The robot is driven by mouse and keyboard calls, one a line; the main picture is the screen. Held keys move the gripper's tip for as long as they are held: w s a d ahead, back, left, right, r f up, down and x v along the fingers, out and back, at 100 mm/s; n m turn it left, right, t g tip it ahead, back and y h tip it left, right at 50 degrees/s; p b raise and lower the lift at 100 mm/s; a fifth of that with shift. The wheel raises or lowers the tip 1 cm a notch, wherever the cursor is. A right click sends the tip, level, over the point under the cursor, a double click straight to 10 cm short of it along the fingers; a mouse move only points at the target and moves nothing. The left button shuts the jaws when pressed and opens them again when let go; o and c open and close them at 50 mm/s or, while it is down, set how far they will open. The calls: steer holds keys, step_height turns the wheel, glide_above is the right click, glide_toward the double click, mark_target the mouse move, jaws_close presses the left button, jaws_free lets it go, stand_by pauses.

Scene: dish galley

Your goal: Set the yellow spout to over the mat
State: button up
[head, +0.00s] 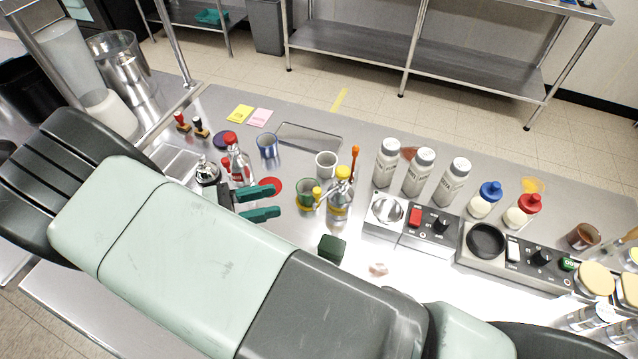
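My gripper (276,200) has two green fingers held apart, with nothing seen between them. Just right of the fingertips is a small yellow piece (317,194), perhaps the spout, in front of a green cup (304,191). A clear bottle with a yellow cap and yellow band (341,192) stands right beside it. I cannot tell whether the yellow piece joins the bottle. Which thing is the mat is unclear: a flat red disc (273,186) lies by the upper finger, a purple disc (222,140) farther back, and a grey rectangular tray or mat (311,136) behind the cups.
A red-capped bottle (238,160) stands close behind the gripper. A white mug (326,164) and blue cup (267,146) stand behind. A dark green block (331,249) is in front. White canisters (419,172) and a switch panel (428,228) fill the right.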

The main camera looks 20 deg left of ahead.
mark_target(317, 190)
steer(key=x, duration=1)
steer(key=shift+w+d, duration=0.2)
steer(key=shift+d, duration=0.05)
jaws_close()
